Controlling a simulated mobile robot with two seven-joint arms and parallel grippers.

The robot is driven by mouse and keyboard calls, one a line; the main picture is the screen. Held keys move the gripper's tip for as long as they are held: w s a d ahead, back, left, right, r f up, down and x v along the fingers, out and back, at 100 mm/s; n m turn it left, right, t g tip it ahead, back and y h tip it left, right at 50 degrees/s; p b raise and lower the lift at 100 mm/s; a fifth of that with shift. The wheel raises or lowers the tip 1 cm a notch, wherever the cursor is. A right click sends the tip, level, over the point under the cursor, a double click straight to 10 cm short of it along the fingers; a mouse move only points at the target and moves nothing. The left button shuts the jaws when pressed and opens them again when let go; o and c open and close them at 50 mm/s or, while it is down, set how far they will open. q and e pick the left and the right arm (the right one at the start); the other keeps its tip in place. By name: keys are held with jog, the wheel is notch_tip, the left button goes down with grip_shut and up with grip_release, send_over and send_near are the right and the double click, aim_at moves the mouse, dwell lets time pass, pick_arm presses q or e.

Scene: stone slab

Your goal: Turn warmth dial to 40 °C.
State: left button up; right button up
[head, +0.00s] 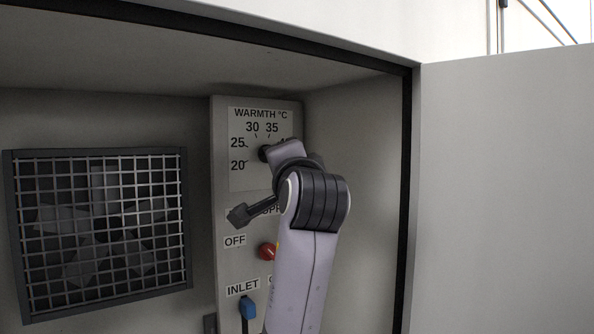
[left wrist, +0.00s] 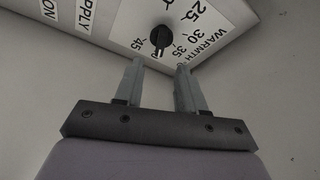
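The warmth dial (left wrist: 161,38) is a small black knob on a white scale plate, upper middle of the left wrist view. A narrow part of it points down, between the 45 and 35 marks; the 40 label is not readable. In the head view the dial (head: 264,153) is partly hidden by my left gripper. My left gripper (left wrist: 160,65) is open, its two grey fingers spread to either side just below the knob, nothing between them. Whether a fingertip touches the knob I cannot tell. My right gripper is not in view.
Below the scale, a dark supply lever (head: 250,211) sticks out left of my arm. A red button (head: 267,251) and a blue inlet lever (head: 248,308) are lower. A fan grille (head: 100,220) is left. Cabinet walls enclose the panel; an open door (head: 505,190) stands right.

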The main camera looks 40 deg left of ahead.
pick_arm(q)
jog(key=s+d+f+m+h, duration=0.1)
jog(key=d+f+h, duration=0.15)
jog(key=f, duration=0.95)
jog(key=d+f+g+h, duration=0.15)
jog(key=f+h, duration=0.25)
jog(key=f, duration=0.8)
jog(key=s+d+f+m+h, duration=0.1)
jog(key=d+f+h, duration=0.2)
jog(key=f, duration=0.9)
jog(key=s+d+f+n+g+h, duration=0.2)
jog(key=s+d+f+g+h, duration=0.15)
jog(key=s+f, duration=0.7)
jog(key=s+d+f+n+g+h, duration=0.1)
jog(key=s+d+f+g+h, duration=0.2)
jog(key=s+d+f, duration=0.75)
jog(key=w+a+f+t+h, duration=0.1)
jog(key=w+a+f+t, duration=0.1)
jog(key=w+f+t, duration=0.2)
jog(key=shift+a+f+t+h, duration=0.2)
jog(key=shift+f+t+h, duration=0.2)
jog(key=shift+f+t, duration=0.95)
